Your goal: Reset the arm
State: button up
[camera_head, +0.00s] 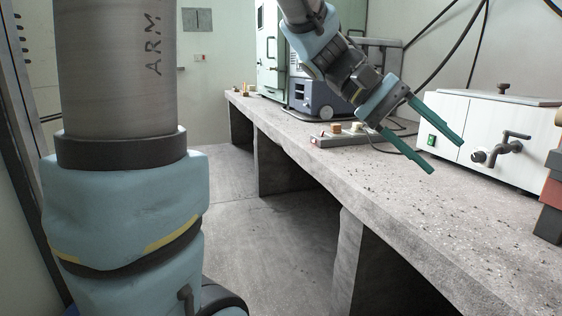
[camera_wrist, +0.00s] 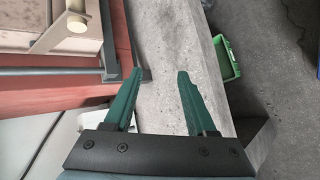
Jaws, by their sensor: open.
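My gripper (camera_head: 420,137) has two long green fingers and hangs in the air above the concrete bench (camera_head: 420,215), seen at the upper right of the head view. The fingers are spread apart and nothing is between them. In the wrist view my gripper (camera_wrist: 158,75) also shows open and empty, with the bench's concrete top (camera_wrist: 165,35) beyond the fingertips. The arm reaches in from the top of the head view, and its upper part is cut off by the frame.
A white box with a tap (camera_head: 490,130) stands right of the gripper. Red and dark stacked blocks (camera_head: 550,205) sit at the right edge. A grey-blue machine (camera_head: 318,98) and a small board with blocks (camera_head: 345,139) lie behind. A green crate (camera_wrist: 226,58) is beside the bench below.

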jog(key=w+a+f+n+t+y, duration=0.1)
jog(key=w+a+f+t+y, duration=0.35)
jog(key=a+f, duration=0.85)
jog(key=w+a+f+n+t+y, duration=0.25)
jog(key=w+a+f+y, duration=0.2)
jog(key=a+f, duration=0.8)
jog(key=a+r+p, duration=0.2)
jog(key=r+p, duration=1.1)
jog(key=r, duration=0.2)
jog(key=a+r+m+p, duration=0.1)
jog(key=a+r+p, duration=0.1)
jog(key=r+p, duration=1.2)
jog(key=shift+r, duration=0.95)
